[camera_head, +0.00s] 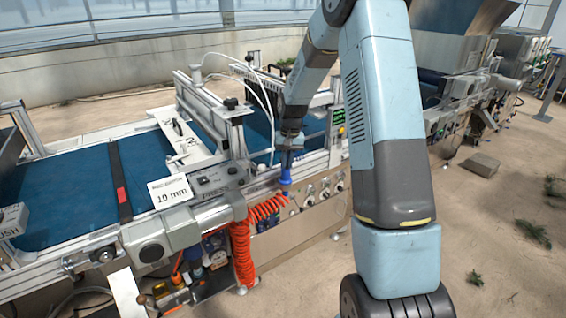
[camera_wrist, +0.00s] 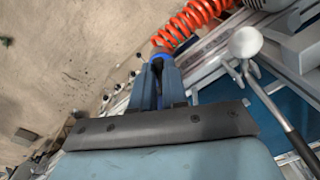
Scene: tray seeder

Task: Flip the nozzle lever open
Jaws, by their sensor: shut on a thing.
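My gripper (camera_head: 288,157) points down at the front of the seeder, with its two fingers closed around a small blue part (camera_head: 286,181). In the wrist view, the fingers (camera_wrist: 166,77) are close together and the blue part (camera_wrist: 161,52) shows between and just beyond their tips. An orange coiled hose (camera_head: 264,211) lies right beside the blue part; in the wrist view the hose (camera_wrist: 190,20) runs on from it. The fingers hide much of the blue part, so I cannot tell a separate lever or its position.
The seeder's blue belt (camera_head: 60,205) and a "10 mm" sign (camera_head: 171,191) are to the left. A steel panel with knobs (camera_head: 322,190) is just right of my gripper. In the wrist view a rod with a pale round knob (camera_wrist: 245,42) is at the right.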

